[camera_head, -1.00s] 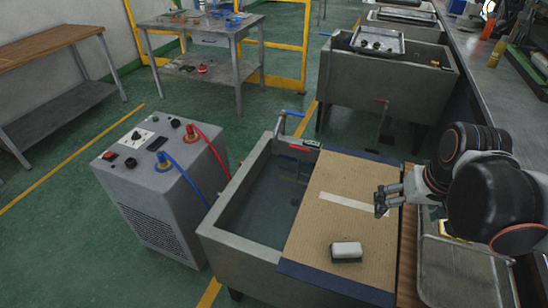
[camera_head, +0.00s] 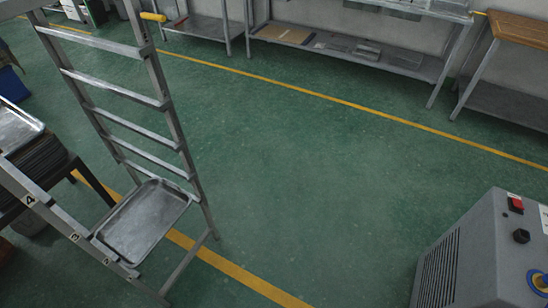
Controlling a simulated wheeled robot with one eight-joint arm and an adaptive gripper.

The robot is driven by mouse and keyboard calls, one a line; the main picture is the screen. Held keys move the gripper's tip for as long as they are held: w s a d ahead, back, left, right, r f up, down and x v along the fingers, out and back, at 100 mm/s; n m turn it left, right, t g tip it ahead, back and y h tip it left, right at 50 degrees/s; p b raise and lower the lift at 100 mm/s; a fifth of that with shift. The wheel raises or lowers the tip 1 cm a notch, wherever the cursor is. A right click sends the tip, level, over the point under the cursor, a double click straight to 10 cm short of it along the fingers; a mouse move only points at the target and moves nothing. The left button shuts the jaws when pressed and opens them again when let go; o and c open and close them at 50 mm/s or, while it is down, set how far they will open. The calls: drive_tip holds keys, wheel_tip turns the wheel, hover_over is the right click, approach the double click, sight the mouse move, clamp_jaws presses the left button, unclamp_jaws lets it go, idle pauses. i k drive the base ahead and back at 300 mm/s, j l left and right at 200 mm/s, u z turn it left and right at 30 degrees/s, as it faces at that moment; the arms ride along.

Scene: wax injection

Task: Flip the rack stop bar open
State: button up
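The grey metal rack (camera_head: 183,140) stands at the left, with several cross rungs between two upright posts. A number 4 and a number 3 are marked on its near rail (camera_head: 62,222). A short yellow handle (camera_head: 153,17) sticks out at the top of the rack's right post; I cannot tell whether it belongs to the stop bar, or whether the bar is open or shut. A metal tray (camera_head: 146,226) sits low in the rack. My gripper is not in view.
A stack of dark trays (camera_head: 38,165) stands at the far left edge. A grey control box (camera_head: 478,262) stands at the lower right. A shelf table (camera_head: 350,46) and a wooden-topped table (camera_head: 520,29) line the back wall. The green floor between is clear.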

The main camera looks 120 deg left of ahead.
sight(149, 48)
drive_tip(key=j+u, duration=0.15)
drive_tip(key=u, duration=0.3)
drive_tip(key=j+u, duration=0.1)
drive_tip(key=u, duration=0.4)
drive_tip(key=i+u, duration=0.15)
drive_tip(key=u, duration=3.85)
